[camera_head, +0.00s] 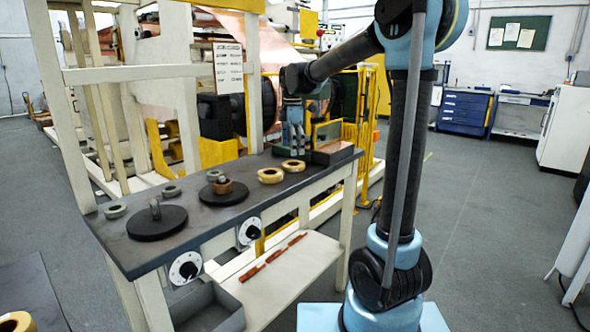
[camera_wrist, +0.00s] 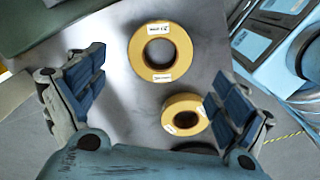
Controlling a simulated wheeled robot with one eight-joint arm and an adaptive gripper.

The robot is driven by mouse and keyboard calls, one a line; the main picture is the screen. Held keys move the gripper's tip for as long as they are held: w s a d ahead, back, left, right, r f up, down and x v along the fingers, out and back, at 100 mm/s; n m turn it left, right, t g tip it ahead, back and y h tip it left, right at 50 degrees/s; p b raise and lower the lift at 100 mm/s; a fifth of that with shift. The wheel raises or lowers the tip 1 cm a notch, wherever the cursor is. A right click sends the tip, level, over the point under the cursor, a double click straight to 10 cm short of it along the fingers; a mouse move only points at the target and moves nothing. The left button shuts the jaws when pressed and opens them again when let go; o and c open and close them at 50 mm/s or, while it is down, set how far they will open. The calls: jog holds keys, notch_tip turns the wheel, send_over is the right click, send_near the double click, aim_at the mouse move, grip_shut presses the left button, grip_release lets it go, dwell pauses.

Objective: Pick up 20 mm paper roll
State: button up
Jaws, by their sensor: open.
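Two yellow paper rolls lie flat on the dark bench top. In the wrist view, one is larger (camera_wrist: 136,52) and the other smaller (camera_wrist: 170,107); both bear white labels that I cannot read clearly, so I cannot tell which is 20 mm. In the head view, one roll (camera_head: 262,177) is left of the other (camera_head: 300,167). My gripper (camera_head: 294,150) is above the bench's far end, near the rolls. In the wrist view my gripper (camera_wrist: 157,82) is open and empty. The smaller roll appears beside the right finger; the larger is ahead, between the finger directions.
A white post (camera_head: 253,80) rises behind the bench.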

aim_at(293, 161)
jog(key=shift+f, duration=2.85)
jog(key=c, duration=1.2)
